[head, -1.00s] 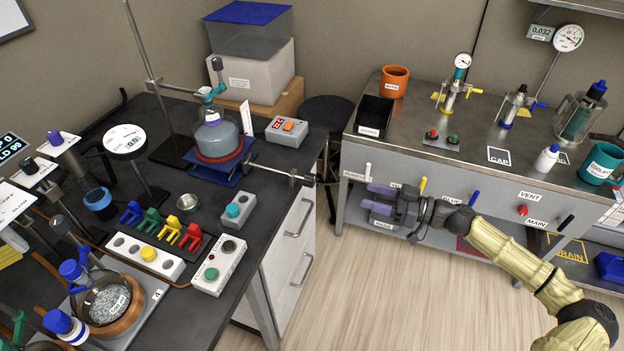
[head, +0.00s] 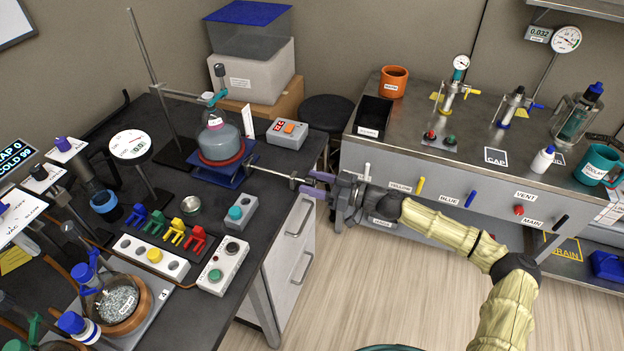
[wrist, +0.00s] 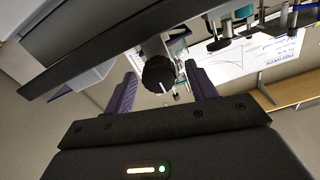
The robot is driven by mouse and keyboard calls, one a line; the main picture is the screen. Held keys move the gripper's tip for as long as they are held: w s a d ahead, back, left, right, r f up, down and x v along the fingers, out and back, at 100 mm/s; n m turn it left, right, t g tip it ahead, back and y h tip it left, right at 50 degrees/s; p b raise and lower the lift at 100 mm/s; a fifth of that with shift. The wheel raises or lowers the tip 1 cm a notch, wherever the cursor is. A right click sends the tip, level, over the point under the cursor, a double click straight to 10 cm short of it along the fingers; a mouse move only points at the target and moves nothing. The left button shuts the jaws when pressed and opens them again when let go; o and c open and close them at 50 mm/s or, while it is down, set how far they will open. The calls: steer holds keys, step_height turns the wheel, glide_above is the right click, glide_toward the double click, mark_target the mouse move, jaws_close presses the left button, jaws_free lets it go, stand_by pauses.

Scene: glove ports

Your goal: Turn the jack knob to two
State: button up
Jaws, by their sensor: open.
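The blue lab jack (head: 240,172) stands on the dark bench and bears a round flask (head: 219,140) on a red ring. Its metal rod (head: 271,175) runs right to the bench edge. In the wrist view the dark, ridged jack knob (wrist: 159,74) sits between the fingers near their tips. My gripper (head: 314,185) is open at the rod's end, its purple fingers on either side of the knob; it also shows in the wrist view (wrist: 161,80). I cannot tell whether either finger touches the knob. In the head view the knob is largely hidden by the fingers, and no setting can be read.
A white drawer cabinet (head: 288,245) stands below the bench edge, close under my gripper. The floor between is clear.

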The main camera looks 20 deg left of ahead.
steer(key=shift+a, duration=0.45)
steer(key=c, duration=1)
steer(key=shift+f+m+b, duration=0.1)
steer(key=shift+m+b, duration=0.3)
